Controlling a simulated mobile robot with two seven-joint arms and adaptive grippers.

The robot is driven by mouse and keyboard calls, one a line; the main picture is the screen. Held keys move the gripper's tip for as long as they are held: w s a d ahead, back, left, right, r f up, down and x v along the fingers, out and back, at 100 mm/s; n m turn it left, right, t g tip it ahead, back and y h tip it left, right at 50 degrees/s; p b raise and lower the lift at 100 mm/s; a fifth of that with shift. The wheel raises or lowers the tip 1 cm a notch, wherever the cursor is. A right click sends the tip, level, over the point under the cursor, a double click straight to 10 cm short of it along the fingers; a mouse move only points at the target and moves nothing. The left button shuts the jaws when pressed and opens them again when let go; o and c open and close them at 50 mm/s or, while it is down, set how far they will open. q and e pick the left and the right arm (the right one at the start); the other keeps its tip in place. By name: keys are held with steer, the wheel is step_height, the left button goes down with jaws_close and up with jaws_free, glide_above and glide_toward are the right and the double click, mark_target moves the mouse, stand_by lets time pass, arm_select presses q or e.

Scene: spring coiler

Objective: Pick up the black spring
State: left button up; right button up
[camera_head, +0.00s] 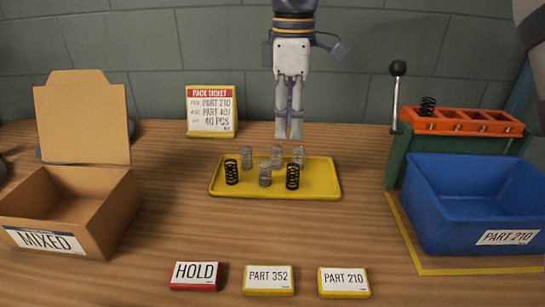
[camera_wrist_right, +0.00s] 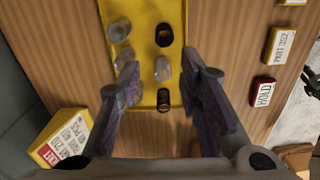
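A yellow tray (camera_head: 325,190) on the wooden table holds several small upright springs. One black spring (camera_head: 231,172) stands at its left and another black spring (camera_head: 292,177) at its front right. Both show in the right wrist view, the left one low (camera_wrist_right: 163,100) and the right one at the top (camera_wrist_right: 164,35). Grey springs (camera_head: 264,174) stand between and behind them. My right gripper (camera_head: 289,134) points down above the back of the tray. Its fingers are apart and empty in the right wrist view (camera_wrist_right: 160,72), and one partly hides a grey spring. My left gripper is not recognisable.
A third black spring (camera_head: 427,106) sits on an orange rack (camera_head: 465,128) beside a lever (camera_head: 396,95). A blue bin (camera_head: 470,200) stands right, an open cardboard box (camera_head: 100,215) left. A ticket stand (camera_head: 211,110) is behind; label blocks (camera_head: 268,280) are in front.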

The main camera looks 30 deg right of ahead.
mark_target(294, 167)
steer(key=f, duration=0.3)
steer(key=s+f, duration=0.1)
steer(key=f, duration=0.6)
steer(key=shift+s+d+f, duration=0.2)
steer(key=shift+d+f, duration=0.1)
steer(key=shift+f, duration=0.1)
steer(key=shift+w+f, duration=0.1)
steer(key=shift+f, duration=0.2)
jaws_close()
